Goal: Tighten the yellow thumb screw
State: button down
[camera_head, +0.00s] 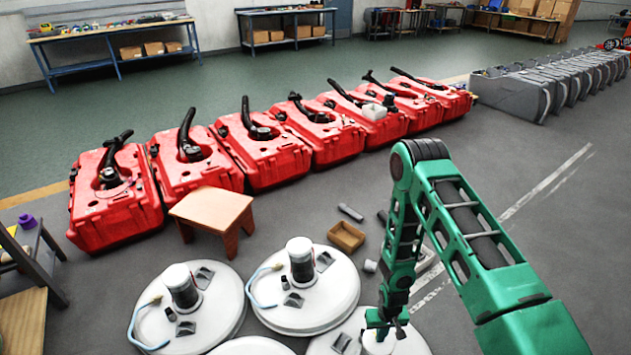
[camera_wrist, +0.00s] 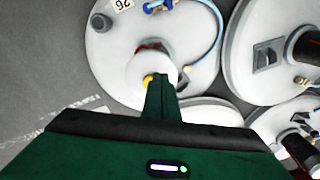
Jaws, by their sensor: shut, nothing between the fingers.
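The yellow thumb screw (camera_wrist: 148,79) shows in the wrist view as a small yellow knob on the side of a white cylinder (camera_wrist: 138,72). The cylinder stands on a round white disc-shaped lid (camera_wrist: 110,45). My gripper (camera_wrist: 159,80) is shut and empty, its tip at or just beside the screw; I cannot tell whether it touches. In the head view my gripper (camera_head: 384,328) is low at the bottom over a white lid (camera_head: 412,343), and the screw cannot be made out there.
Other white lids (camera_head: 205,318) with dark cylinders and light blue hoses lie close by. A wooden stool (camera_head: 212,210) and a small wooden box (camera_head: 346,236) stand behind them. Red tanks (camera_head: 180,175) line up farther back. Grey floor is open at right.

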jog(key=shift+r, duration=0.55)
jog(key=shift+d, duration=0.1)
jog(key=shift+w+d+f, duration=0.1)
jog(key=shift+d+f, duration=0.2)
jog(key=shift+f, duration=0.75)
jog(key=shift+d+f, duration=0.3)
jog(key=shift+f, duration=0.75)
jog(key=shift+w+d+f, duration=0.1)
jog(key=shift+d+f, duration=0.2)
jog(key=shift+f, duration=0.75)
jog(key=shift+w, duration=0.2)
jog(key=shift+w+a, duration=0.15)
jog(key=shift+a, duration=0.35)
jog(key=shift+s, duration=0.2)
